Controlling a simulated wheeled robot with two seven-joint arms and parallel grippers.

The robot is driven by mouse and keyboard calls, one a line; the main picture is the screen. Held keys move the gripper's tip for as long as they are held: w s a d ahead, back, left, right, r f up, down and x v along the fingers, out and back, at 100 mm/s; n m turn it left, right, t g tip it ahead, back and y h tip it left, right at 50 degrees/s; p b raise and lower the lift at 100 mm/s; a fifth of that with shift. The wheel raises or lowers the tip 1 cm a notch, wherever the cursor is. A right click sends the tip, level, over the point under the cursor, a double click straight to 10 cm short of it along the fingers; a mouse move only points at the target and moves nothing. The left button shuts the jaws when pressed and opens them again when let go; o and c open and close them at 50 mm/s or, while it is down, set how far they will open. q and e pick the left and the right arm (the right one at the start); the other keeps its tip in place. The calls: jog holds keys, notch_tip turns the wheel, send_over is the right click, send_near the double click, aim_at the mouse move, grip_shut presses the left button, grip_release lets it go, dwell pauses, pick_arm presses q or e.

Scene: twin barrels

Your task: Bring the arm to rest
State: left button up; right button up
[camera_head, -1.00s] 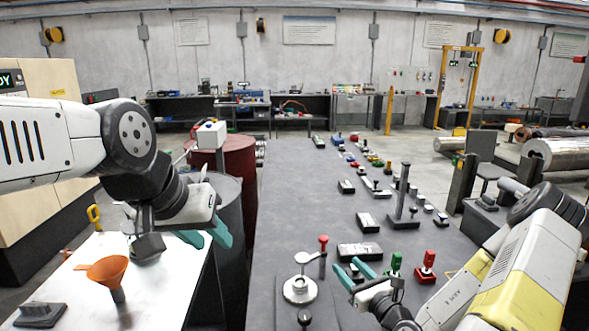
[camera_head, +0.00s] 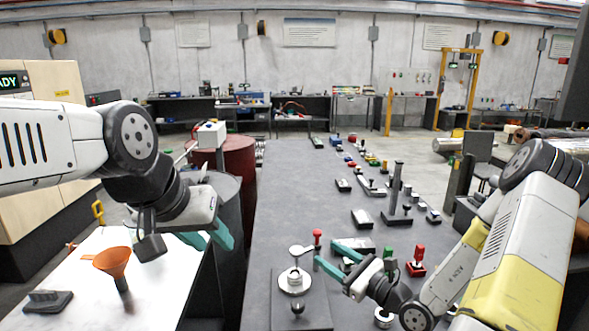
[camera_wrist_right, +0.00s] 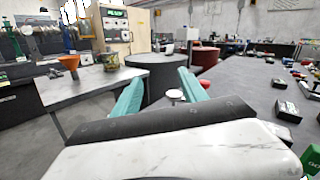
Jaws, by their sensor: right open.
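A dark barrel (camera_head: 222,190) and a red barrel (camera_head: 240,160) stand left of the grey table. An orange funnel (camera_head: 112,262) is on the white table (camera_head: 165,290).

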jog(key=s+a+r+n+g, duration=0.4)
jog(key=s+n+g, duration=0.3)
jog(key=s+n, duration=0.15)
jog(key=s+a+r+n+g, duration=0.5)
jog(key=s+n+g, duration=0.2)
jog(key=n, duration=0.2)
jog(key=s+d+r+n+t+h, duration=0.4)
jog(key=d+r+n+t+h, duration=0.2)
jog(key=d, duration=0.7)
notch_tip(320, 180, up, 4)
jog(key=n+h, duration=0.2)
jog(key=h, duration=0.2)
jog(key=shift+d+h, duration=0.25)
jog(key=shift+h, duration=0.05)
